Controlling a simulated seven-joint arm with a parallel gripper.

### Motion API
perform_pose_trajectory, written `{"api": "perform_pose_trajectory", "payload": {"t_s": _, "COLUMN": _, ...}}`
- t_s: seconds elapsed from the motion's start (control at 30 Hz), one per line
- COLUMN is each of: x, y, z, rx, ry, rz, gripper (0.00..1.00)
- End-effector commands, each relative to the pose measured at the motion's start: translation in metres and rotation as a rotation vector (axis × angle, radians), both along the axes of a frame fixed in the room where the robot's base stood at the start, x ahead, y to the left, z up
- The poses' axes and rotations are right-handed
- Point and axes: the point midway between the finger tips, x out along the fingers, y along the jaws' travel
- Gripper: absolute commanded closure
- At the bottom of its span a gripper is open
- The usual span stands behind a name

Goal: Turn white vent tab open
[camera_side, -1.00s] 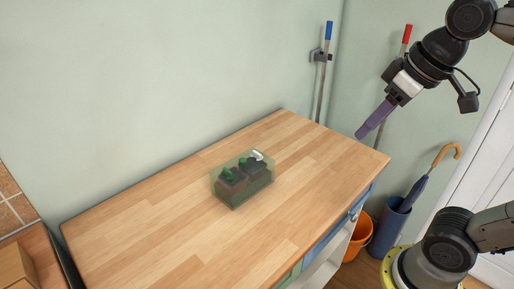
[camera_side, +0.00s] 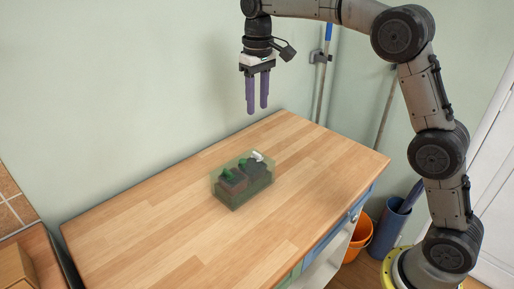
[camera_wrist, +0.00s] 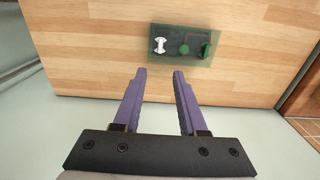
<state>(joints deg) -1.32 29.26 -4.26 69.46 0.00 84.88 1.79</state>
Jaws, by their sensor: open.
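The white vent tab (camera_side: 257,156) is a small white piece at the upper right end of a translucent green box (camera_side: 243,196) on the wooden table. The wrist view also shows the white tab (camera_wrist: 160,45), at the left end of the box (camera_wrist: 183,58). My gripper (camera_side: 257,112) hangs above the table, fingers pointing down. Its two purple fingers are apart with nothing between them. It is above the box in the side view, clear of it. In the wrist view the fingertips (camera_wrist: 159,71) are just below the box.
Two green parts (camera_side: 228,174) also sit in the box, near the white tab. The wooden table (camera_side: 150,220) around the box is bare. The wall (camera_side: 150,80) rises behind the table. An orange bucket (camera_side: 358,238) and a blue umbrella stand (camera_side: 388,228) are on the floor at right.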

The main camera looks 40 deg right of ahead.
Motion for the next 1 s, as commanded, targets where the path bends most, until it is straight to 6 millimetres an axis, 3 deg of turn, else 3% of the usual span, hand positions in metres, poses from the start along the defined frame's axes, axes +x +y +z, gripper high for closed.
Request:
{"api": "perform_pose_trajectory", "payload": {"t_s": 0.27, "x": 0.000, "y": 0.001, "z": -0.030, "rx": 0.000, "ry": 0.016, "rz": 0.001, "gripper": 0.59}}
{"api": "perform_pose_trajectory", "payload": {"t_s": 0.7, "x": 0.000, "y": 0.000, "z": -0.114, "rx": 0.000, "ry": 0.016, "rz": 0.001, "gripper": 0.59}}
{"api": "perform_pose_trajectory", "payload": {"t_s": 1.0, "x": 0.001, "y": 0.001, "z": -0.142, "rx": 0.000, "ry": 0.012, "rz": 0.001, "gripper": 0.59}}
